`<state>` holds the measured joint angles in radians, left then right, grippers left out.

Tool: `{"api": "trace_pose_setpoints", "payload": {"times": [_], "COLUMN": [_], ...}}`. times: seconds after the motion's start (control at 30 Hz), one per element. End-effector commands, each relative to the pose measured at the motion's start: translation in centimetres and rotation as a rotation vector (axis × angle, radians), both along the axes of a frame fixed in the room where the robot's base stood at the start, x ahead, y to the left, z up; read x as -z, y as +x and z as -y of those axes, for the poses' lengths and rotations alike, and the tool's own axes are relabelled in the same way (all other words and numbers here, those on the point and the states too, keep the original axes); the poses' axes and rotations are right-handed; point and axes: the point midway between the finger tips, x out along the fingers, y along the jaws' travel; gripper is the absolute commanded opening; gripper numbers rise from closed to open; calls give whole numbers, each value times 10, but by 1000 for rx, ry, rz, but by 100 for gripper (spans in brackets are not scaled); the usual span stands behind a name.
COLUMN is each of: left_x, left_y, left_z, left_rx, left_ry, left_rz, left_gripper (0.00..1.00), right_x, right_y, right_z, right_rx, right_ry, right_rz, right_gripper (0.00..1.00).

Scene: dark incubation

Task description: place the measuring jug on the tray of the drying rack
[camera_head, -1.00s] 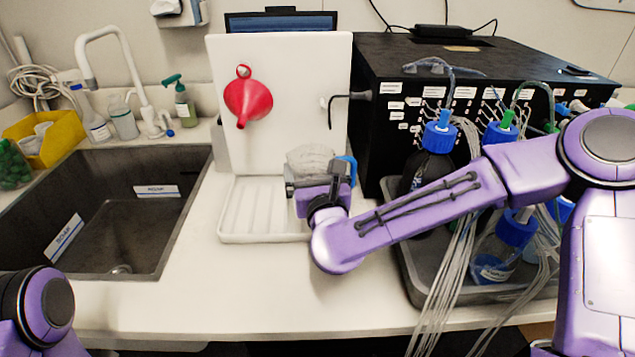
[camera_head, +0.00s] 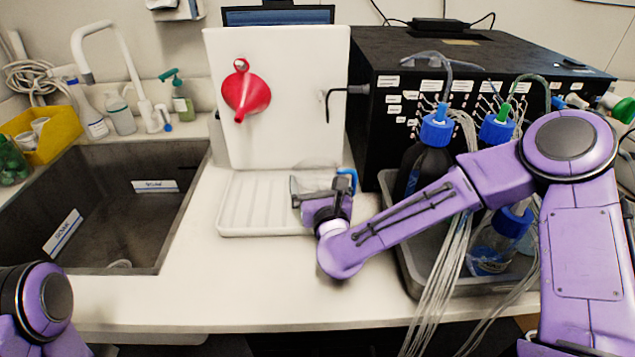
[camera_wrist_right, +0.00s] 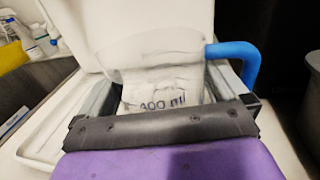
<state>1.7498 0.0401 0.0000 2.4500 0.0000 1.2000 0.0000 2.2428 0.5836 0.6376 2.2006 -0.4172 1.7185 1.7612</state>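The jug is at the right part of the white ribbed tray (camera_head: 232,206) of the drying rack. I cannot tell whether its base touches the tray. My left gripper is out of view.
The rack's white upright board (camera_head: 290,120) stands behind the tray, with a red funnel (camera_head: 246,92) on it. A dark sink (camera_head: 110,205) lies left. A grey bin (camera_head: 420,268) with bottles and tubing is right. The counter in front (camera_head: 230,290) is clear.

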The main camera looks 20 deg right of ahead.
Motion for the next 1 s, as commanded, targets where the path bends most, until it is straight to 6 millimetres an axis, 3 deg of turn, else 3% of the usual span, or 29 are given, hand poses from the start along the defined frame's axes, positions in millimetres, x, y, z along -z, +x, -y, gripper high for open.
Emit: {"api": "trace_pose_setpoints", "payload": {"times": [0.17,0.47,0.5,0.57,0.7,0.83,1.0], "left_x": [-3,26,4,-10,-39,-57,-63], "left_y": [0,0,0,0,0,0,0], "left_z": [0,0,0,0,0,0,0], "left_rx": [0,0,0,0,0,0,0], "left_ry": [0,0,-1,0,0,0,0], "left_rz": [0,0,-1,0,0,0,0], "left_gripper": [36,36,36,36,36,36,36], "right_x": [-4,0,-12,-14,-14,-11,-7], "right_y": [-3,-75,-85,-99,-106,-114,-119], "right_z": [-1,-10,-12,-13,-14,-15,-15], "right_rx": [-1,-4,-6,-6,4,2,0], "right_ry": [0,0,-6,-5,-10,-8,0], "right_rz": [0,1,-3,-5,-5,-4,-1], "right_gripper": [100,100,100,100,100,100,100]}}
